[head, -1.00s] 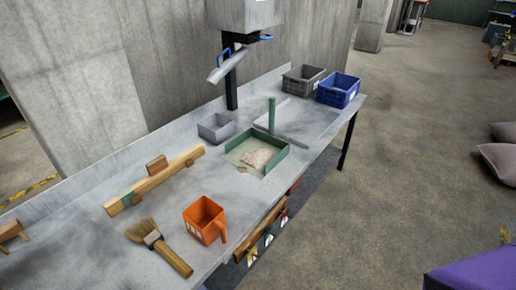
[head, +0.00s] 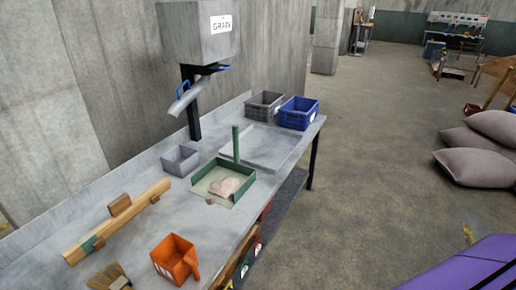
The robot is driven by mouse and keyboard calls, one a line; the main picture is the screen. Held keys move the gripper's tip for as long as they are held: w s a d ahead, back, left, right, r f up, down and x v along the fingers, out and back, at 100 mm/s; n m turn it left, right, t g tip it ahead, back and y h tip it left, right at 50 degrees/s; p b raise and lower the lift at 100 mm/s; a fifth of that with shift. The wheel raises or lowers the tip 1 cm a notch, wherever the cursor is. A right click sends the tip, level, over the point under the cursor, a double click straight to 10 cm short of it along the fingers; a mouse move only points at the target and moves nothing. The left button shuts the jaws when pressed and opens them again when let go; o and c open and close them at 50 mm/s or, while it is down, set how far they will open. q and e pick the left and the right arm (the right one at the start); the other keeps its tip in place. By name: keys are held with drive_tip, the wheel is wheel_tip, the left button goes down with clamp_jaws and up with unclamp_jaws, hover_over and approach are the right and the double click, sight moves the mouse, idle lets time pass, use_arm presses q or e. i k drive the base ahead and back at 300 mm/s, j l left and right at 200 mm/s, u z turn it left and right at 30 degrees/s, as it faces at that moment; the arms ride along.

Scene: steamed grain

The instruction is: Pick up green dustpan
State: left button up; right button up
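The green dustpan (head: 246,187) lies on the grey metal workbench (head: 206,229), right of its middle, with its green handle (head: 236,144) standing upright at the back. A pale heap of grain (head: 226,186) lies in the pan. Neither of my grippers shows in the head view.
An orange scoop (head: 174,258) and a brush (head: 108,279) lie nearer. A wooden beam (head: 118,223) lies along the back, with a small grey bin (head: 181,160) beyond it. Grey (head: 264,105) and blue (head: 299,113) crates stand at the far end. A GRAIN hopper (head: 199,33) hangs above.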

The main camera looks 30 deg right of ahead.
sight(225, 181)
drive_tip(key=u, duration=0.4)
drive_tip(key=l+u, duration=1)
drive_tip(key=l, duration=0.45)
drive_tip(key=k+l+u, duration=0.15)
drive_tip(key=l, duration=0.4)
